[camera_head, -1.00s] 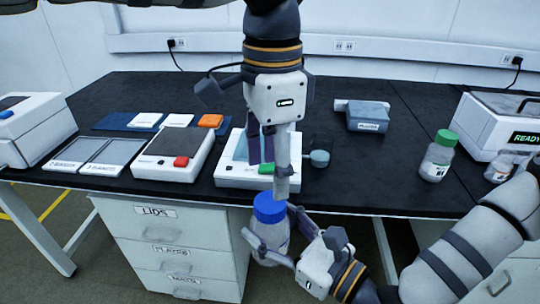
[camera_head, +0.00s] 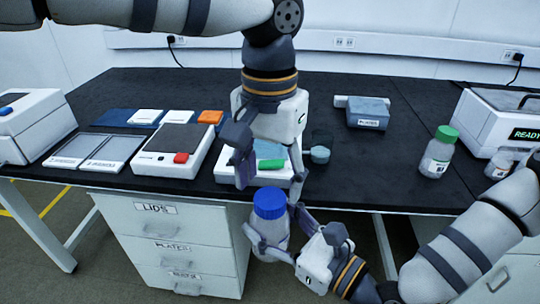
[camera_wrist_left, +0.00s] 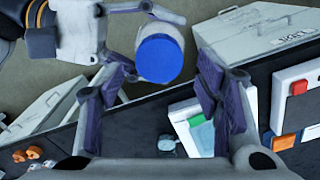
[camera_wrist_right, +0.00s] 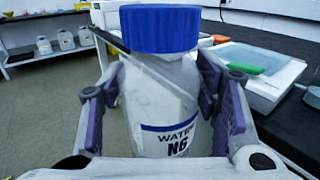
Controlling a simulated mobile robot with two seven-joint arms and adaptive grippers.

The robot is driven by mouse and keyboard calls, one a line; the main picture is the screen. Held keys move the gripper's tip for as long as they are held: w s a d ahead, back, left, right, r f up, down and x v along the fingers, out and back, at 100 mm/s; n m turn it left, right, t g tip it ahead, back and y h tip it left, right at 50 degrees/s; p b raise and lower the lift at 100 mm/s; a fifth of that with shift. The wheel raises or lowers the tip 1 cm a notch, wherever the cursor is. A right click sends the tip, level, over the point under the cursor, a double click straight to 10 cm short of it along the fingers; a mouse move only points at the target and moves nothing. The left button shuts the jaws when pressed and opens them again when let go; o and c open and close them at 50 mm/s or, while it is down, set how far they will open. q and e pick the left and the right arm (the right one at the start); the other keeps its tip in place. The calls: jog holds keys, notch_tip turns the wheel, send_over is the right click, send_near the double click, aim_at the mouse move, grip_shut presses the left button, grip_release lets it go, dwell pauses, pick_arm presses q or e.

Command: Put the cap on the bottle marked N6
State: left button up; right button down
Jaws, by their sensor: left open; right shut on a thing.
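The bottle marked N6 (camera_wrist_right: 155,100) is white with a WATER label and is held upright in front of the bench by my right gripper (camera_head: 284,238), which is shut on it. A blue cap (camera_head: 270,202) sits on top of its mouth and looks level in the right wrist view (camera_wrist_right: 160,28); how tightly it is threaded I cannot tell. My left gripper (camera_head: 268,172) is open above the cap, its fingers pointing down and apart. In the left wrist view the cap (camera_wrist_left: 159,58) shows between the two fingers, with nothing held.
A white device with a green button (camera_head: 270,163) stands on the bench edge just behind the bottle. A green-capped bottle (camera_head: 438,155) stands at the right. Another device with a red button (camera_head: 181,158) is to the left.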

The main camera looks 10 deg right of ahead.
aim_at(270, 197)
pick_arm(q)
jog(key=shift+f, duration=1.85)
jog(key=c, duration=1.2)
jog(key=m, duration=0.4)
jog(key=shift+m, duration=0.4)
jog(key=o, duration=1.4)
jog(key=shift+c, duration=0.2)
jog(key=shift+r, duration=0.1)
